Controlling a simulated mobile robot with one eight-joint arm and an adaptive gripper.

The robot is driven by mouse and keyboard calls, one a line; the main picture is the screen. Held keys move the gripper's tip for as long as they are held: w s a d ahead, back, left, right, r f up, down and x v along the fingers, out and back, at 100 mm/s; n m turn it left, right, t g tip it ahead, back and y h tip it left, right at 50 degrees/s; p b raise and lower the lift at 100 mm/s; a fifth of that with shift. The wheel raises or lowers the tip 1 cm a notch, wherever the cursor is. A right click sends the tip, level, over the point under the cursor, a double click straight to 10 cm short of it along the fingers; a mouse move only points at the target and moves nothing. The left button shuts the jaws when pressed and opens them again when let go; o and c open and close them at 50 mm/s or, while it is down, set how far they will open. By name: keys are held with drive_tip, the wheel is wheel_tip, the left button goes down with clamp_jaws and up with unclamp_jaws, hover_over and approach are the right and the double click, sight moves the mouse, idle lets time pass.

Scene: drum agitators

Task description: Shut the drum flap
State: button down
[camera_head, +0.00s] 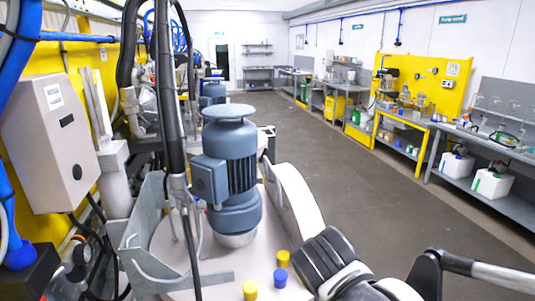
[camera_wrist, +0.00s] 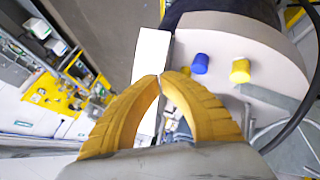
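The drum lid (camera_head: 215,262) is pale, with a blue motor standing on it. A white flap (camera_head: 299,205) appears to stand raised at the lid's right side, its curved edge facing me. In the wrist view, the white flap (camera_wrist: 152,52) shows as a narrow panel beside the lid (camera_wrist: 262,50). My gripper (camera_wrist: 161,77) has yellow ribbed fingers with their tips together, in front of the panel's right side. Nothing is visibly held, and I cannot tell whether the tips touch the flap.
The blue motor (camera_head: 231,165) rises from the lid. A blue knob (camera_wrist: 200,63) and a yellow knob (camera_wrist: 240,70) stand on the lid near the flap. Hoses and a grey box (camera_head: 50,140) are on the left. Open floor (camera_head: 345,180) lies to the right, before the benches.

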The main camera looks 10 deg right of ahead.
drive_tip(key=w+a+r+n+t+h, duration=0.4)
drive_tip(key=w+a+n, duration=0.1)
drive_tip(key=w, duration=0.4)
drive_tip(key=w+a+r+n+t+h, duration=0.3)
drive_tip(key=w+a+n+t, duration=0.15)
drive_tip(key=w, duration=0.35)
drive_tip(key=x, duration=0.9)
drive_tip(key=shift+w+a, duration=0.2)
drive_tip(key=shift+w, duration=0.1)
drive_tip(key=shift+d+r+m, duration=0.1)
drive_tip(key=shift+r+m, duration=0.05)
drive_tip(key=shift+m, duration=0.1)
